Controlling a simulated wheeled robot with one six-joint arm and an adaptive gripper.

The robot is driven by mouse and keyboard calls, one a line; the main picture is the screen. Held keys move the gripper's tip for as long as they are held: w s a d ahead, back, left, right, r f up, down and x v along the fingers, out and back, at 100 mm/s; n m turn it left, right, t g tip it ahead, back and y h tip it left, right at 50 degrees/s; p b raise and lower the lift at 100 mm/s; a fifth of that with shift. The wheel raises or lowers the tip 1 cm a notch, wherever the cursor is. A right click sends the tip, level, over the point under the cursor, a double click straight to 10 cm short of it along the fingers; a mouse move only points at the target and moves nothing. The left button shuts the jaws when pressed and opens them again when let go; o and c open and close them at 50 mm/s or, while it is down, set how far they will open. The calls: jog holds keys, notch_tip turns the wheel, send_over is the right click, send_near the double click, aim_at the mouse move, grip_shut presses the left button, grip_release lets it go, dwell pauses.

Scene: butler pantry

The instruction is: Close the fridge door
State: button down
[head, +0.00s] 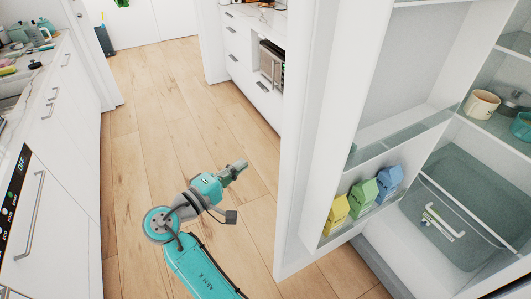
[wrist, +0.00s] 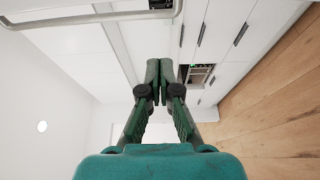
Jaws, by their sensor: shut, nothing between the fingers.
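The white fridge door (head: 325,120) stands wide open in the head view, its shelved inner side facing right. Its lower shelf holds yellow and blue cartons (head: 362,191). The open fridge interior (head: 455,215) shows at the right. My gripper (head: 240,166) is shut and empty, over the floor left of the door and apart from it. In the wrist view the closed fingertips (wrist: 160,64) point away into the room. A metal bar handle (wrist: 90,17) crosses the top of that view, close by; it appears to be on the door's outer face, which the head view hides.
Wooden floor (head: 150,100) is clear ahead and left of the door. Drawers (head: 250,60) and a small built-in appliance (head: 271,65) stand beyond the door. Mugs (head: 482,104) sit on a fridge shelf.

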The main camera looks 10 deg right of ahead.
jog(key=w+d, duration=0.2)
jog(key=d, duration=0.7)
jog(key=shift+w+r, duration=0.2)
jog(key=shift+w, duration=0.1)
jog(key=shift+s, duration=0.1)
